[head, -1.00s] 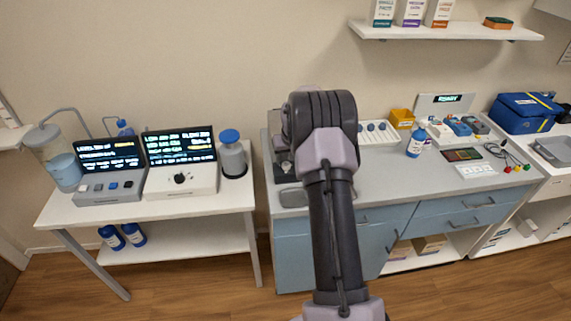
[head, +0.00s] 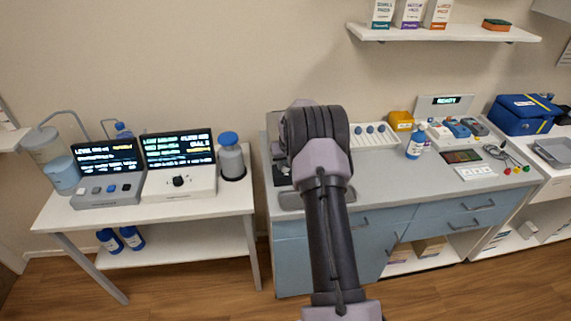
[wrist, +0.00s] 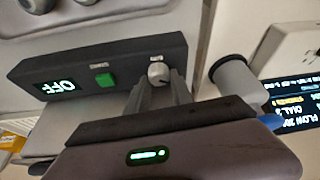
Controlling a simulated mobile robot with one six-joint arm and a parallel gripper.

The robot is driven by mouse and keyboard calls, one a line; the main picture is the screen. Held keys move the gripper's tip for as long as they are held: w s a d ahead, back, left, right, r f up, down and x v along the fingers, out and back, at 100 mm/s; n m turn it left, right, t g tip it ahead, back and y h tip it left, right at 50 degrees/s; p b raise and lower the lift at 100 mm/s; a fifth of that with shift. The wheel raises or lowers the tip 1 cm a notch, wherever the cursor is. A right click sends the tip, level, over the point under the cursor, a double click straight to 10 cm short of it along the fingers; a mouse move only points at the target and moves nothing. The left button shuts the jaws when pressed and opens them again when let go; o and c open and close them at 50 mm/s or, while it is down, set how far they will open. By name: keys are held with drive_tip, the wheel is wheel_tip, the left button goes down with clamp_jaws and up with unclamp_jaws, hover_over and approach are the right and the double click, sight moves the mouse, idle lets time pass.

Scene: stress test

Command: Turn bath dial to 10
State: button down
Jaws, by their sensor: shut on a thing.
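In the wrist view, a dark panel holds a lit display (wrist: 54,88) reading OFF, upside down, a green button (wrist: 105,80) and a light grey bath dial (wrist: 158,73) with a small label beyond it. My gripper (wrist: 164,84) is at the dial, its two fingers closed on the knob's sides. The finger tips partly cover the dial's near side, and no scale or number can be read on it. In the head view my own arm hides the gripper and dial; part of the dark device (head: 279,165) shows at the arm's left.
A grey cylinder (wrist: 234,82) stands close right of the panel in the wrist view. In the head view, a blue-capped bottle (head: 231,160) and two screen units stand on the left table. A white rack (head: 374,134) is right of my arm.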

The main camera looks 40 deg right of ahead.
drive_tip(key=m+h+b, duration=0.1)
drive_tip(key=m+b, duration=0.1)
drive_tip(key=m, duration=0.2)
drive_tip(key=shift+w+f+g, duration=0.1)
drive_tip(key=shift+f+g, duration=0.05)
drive_tip(key=shift+g, duration=0.25)
drive_tip(key=m+g+h+b, duration=0.1)
drive_tip(key=m+b, duration=0.1)
drive_tip(key=m, duration=0.1)
drive_tip(key=shift+m, duration=0.3)
drive_tip(key=m+g, duration=0.1)
drive_tip(key=m, duration=0.3)
drive_tip(key=shift+r+g+h, duration=0.2)
drive_tip(key=shift+g+h, duration=0.1)
drive_tip(key=shift+g, duration=0.1)
drive_tip(key=shift+m+g, duration=0.4)
drive_tip(key=shift+m, duration=0.8)
drive_tip(key=shift+p, duration=0.3)
drive_tip(key=c, duration=1.1)
unclamp_jaws()
